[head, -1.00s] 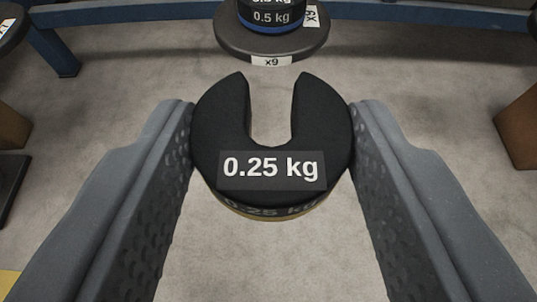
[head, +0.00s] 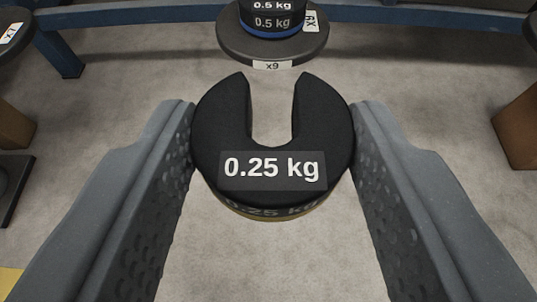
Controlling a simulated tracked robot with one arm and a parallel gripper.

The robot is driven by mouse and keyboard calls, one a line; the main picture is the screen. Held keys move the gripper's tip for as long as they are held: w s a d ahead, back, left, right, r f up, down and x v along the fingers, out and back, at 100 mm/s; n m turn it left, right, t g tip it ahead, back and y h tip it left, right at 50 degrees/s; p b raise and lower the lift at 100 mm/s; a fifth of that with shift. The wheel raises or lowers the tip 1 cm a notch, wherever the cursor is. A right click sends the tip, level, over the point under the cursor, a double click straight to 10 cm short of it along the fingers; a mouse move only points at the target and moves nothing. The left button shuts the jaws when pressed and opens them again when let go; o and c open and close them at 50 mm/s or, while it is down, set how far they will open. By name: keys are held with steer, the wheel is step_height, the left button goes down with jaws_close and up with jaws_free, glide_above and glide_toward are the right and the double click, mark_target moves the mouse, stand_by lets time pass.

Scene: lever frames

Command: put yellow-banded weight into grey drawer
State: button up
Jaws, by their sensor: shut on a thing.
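My gripper (head: 272,150) is shut on a black slotted weight marked 0.25 kg (head: 220,140). A yellowish band shows along the weight's lower front edge, partly out of sight. The weight's slot opens away from me, and a finger presses on each side of it. The weight is held above the grey floor. No grey drawer shows in the head view.
A round dark plate (head: 235,45) labelled x9 carries stacked 0.5 kg weights with a blue band (head: 272,22) at the top. A blue frame bar (head: 140,18) runs across the back. Brown blocks stand at left (head: 14,125) and right (head: 518,125). A yellow patch (head: 10,281) lies lower left.

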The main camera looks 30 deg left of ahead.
mark_target(274, 219)
steer(key=shift+s+d+p, duration=0.25)
steer(key=shift+s+d, duration=0.25)
steer(key=shift+s, duration=0.35)
steer(key=shift+s+d+p, duration=0.25)
steer(key=shift+s+d, duration=0.3)
steer(key=shift+s, duration=0.25)
steer(key=shift+s+d+p, duration=0.25)
steer(key=shift+s+d, duration=0.25)
steer(key=shift+s, duration=0.35)
